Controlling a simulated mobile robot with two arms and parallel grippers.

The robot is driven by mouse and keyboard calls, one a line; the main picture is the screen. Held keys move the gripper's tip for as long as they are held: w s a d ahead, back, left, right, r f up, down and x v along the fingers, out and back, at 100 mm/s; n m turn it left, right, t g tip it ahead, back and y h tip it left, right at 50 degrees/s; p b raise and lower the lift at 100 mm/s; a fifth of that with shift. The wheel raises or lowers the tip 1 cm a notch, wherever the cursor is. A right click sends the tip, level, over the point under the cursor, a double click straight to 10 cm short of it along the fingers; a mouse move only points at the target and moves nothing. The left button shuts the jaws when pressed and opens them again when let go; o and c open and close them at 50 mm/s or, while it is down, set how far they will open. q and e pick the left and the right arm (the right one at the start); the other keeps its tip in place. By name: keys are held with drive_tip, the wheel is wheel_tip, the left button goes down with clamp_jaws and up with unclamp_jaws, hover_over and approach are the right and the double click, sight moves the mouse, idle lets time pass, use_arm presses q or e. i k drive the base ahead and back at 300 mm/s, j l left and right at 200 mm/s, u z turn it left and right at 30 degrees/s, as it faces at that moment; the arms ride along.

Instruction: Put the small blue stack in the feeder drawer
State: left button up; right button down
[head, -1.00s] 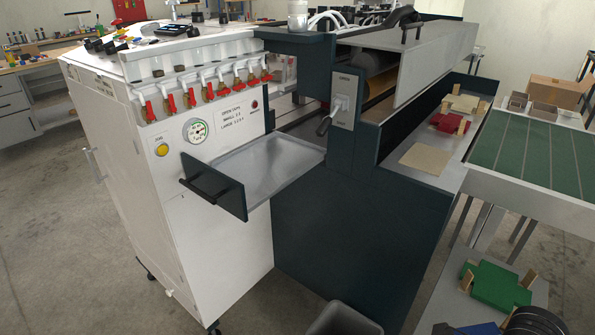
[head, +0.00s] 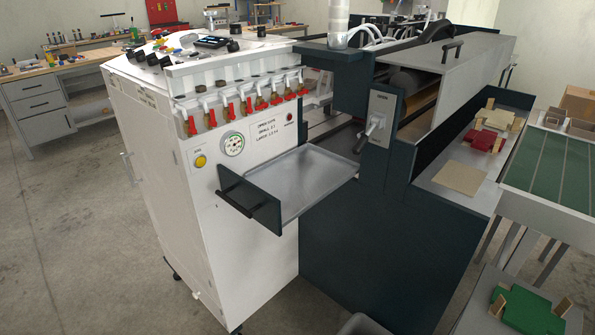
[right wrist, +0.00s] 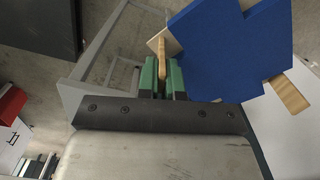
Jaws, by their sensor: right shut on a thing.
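The small blue stack (right wrist: 225,50) shows in the right wrist view as a flat blue cross-like shape with wooden pieces at its edges. My right gripper (right wrist: 162,72), with green fingers, is shut on a wooden piece at the stack's left edge. The stack is not visible in the head view. The feeder drawer (head: 305,176) is a shallow grey metal tray, pulled out of the machine and empty. Its dark front panel (head: 250,200) has a black handle. Neither gripper shows in the head view, and my left gripper is in no view.
The white machine cabinet (head: 165,190) with red-handled valves stands left of the drawer. A dark machine body (head: 370,240) stands below and right. A red stack (head: 482,142) lies on the grey shelf at right, and a green stack (head: 518,308) lies lower right. Open floor lies at left.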

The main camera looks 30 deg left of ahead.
sight(302, 174)
drive_tip(key=j, duration=0.7)
drive_tip(key=j+z, duration=0.15)
drive_tip(key=j, duration=0.5)
drive_tip(key=k+j, duration=0.1)
drive_tip(key=j, duration=0.6)
drive_tip(key=j+z, duration=0.15)
drive_tip(key=j, duration=0.55)
drive_tip(key=k, duration=0.05)
